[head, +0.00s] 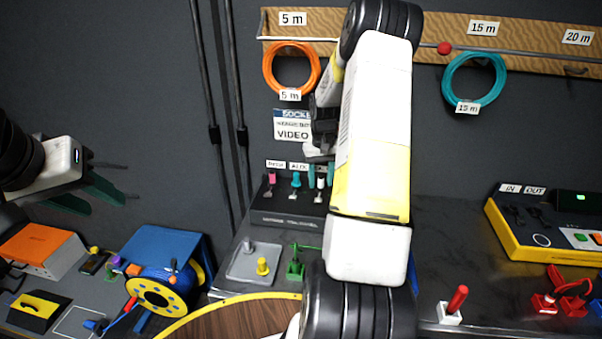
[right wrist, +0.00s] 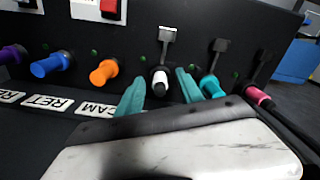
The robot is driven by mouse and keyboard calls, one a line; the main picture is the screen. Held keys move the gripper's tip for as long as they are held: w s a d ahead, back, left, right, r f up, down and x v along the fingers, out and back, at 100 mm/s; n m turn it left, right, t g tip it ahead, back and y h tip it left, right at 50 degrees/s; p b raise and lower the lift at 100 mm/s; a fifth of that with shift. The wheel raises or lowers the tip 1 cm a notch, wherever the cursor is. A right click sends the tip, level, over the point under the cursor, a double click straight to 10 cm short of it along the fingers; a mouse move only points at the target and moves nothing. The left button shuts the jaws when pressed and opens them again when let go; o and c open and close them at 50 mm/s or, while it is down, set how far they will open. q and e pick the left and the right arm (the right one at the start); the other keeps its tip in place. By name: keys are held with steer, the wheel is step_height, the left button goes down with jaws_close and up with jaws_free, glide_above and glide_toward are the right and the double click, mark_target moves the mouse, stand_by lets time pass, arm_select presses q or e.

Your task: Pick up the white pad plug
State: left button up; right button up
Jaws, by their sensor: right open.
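A white plug with a dark tip (right wrist: 160,80) sits in the black socket panel, below a grey flap, between the orange and teal plugs. It also shows small in the head view (head: 320,183). My right gripper (right wrist: 160,92) is open, its teal fingers on either side of the white plug, with gaps visible. In the head view the right gripper (head: 320,174) is partly hidden by my arm. My left gripper (head: 108,185) is at the far left, open and empty, its dark green fingers apart.
The black panel (head: 285,220) also holds a teal plug (right wrist: 209,87), a pink plug (right wrist: 258,97), an orange plug (right wrist: 104,72) and a blue plug (right wrist: 52,64). A grey tray (head: 240,268) with a yellow plug stands in front. A blue cable reel (head: 160,290) stands left.

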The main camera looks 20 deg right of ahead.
steer(key=shift+c, duration=0.2)
jaws_close()
steer(key=shift+r, duration=0.15)
